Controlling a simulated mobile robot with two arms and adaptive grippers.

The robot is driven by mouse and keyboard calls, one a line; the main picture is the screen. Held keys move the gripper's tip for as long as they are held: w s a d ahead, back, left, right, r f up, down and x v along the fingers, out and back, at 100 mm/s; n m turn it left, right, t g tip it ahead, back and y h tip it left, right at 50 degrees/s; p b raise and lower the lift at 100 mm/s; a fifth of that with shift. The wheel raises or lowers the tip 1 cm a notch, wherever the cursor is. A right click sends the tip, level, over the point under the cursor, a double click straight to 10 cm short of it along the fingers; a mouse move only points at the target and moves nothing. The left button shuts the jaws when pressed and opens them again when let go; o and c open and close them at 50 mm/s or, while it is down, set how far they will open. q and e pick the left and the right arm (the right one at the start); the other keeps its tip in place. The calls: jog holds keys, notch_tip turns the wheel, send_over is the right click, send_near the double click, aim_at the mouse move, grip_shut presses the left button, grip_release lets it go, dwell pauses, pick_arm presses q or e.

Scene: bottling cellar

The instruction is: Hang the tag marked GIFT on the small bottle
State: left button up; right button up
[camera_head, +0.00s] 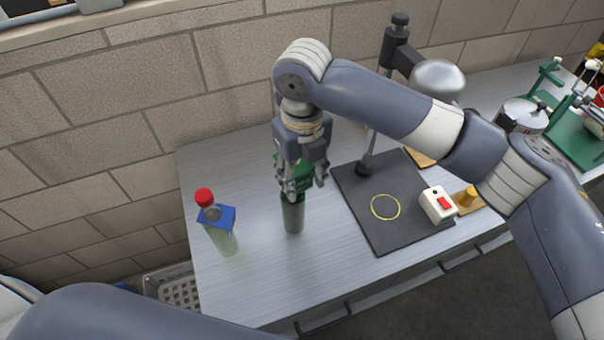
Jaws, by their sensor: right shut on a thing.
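A dark green bottle (293,218) stands upright on the bench. My right gripper (304,188) points down right over its top and hides the neck. A green piece, seemingly a tag (302,172), shows between and behind the fingers, and the gripper is shut on it. I cannot tell whether it is around the neck or above it, and no lettering is readable. To the left stands a clear, pale green bottle (226,240) with a red cap (204,196) and a blue tag (217,216) around its neck. My left gripper is out of view.
A dark mat (380,229) with a yellow ring lies right of the green bottle, below a lamp (437,77). A white box with a red switch (438,205) stands at its right edge. The bench (250,285) is clear in front; a brick wall stands behind.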

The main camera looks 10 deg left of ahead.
jog(key=shift+p, duration=0.4)
dwell(0.4)
jog(key=shift+f, duration=0.2)
dwell(0.5)
jog(key=shift+f, duration=0.4)
jog(key=shift+f, duration=0.3)
jog(key=shift+f, duration=0.3)
jog(key=shift+f, duration=0.2)
dwell(0.5)
jog(key=shift+f, duration=0.35)
jog(key=shift+f, duration=0.15)
jog(key=shift+f+b, duration=0.35)
jog(key=shift+f, duration=0.05)
